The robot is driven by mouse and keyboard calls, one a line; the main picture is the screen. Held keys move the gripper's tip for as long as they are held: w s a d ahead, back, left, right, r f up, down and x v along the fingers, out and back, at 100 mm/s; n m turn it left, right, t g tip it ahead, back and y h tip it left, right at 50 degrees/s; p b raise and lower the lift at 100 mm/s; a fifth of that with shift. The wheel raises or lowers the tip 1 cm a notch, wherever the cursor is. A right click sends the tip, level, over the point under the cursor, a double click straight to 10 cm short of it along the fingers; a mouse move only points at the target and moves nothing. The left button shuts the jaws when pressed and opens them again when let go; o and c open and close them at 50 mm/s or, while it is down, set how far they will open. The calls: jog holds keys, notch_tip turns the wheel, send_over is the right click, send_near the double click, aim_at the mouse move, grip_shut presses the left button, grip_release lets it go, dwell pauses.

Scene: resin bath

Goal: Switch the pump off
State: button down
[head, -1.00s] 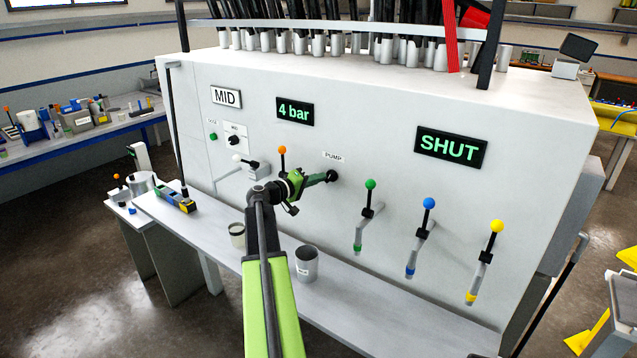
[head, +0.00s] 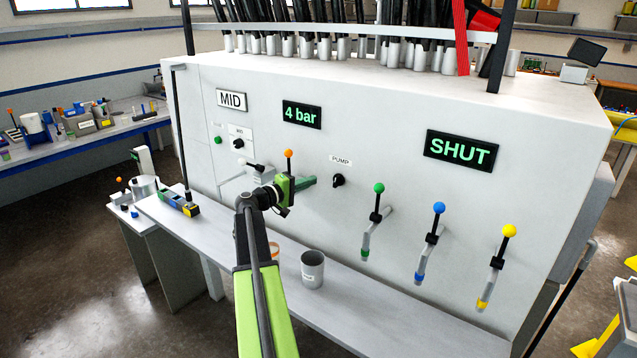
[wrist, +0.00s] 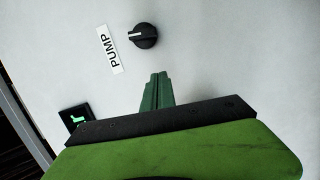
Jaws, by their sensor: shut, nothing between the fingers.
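The pump knob (head: 338,180) is a black rotary knob on the white panel, below the PUMP label (head: 341,160). In the wrist view the knob (wrist: 142,37) stands ahead of the fingers, with a pale pointer line on its face, and the PUMP label (wrist: 110,49) beside it. My gripper (head: 308,182) is shut and empty, a short way left of the knob in the head view. Its green fingers (wrist: 156,92) lie together in the wrist view and do not touch the knob. Nothing hides the knob.
Levers with green (head: 379,188), blue (head: 439,208) and yellow (head: 509,230) balls stick out to the right. A grey cup (head: 312,269) stands on the shelf (head: 370,310) below.

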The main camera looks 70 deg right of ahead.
jog(key=v, duration=0.7)
jog(key=shift+s+a+r, duration=0.2)
jog(key=shift+a, duration=0.2)
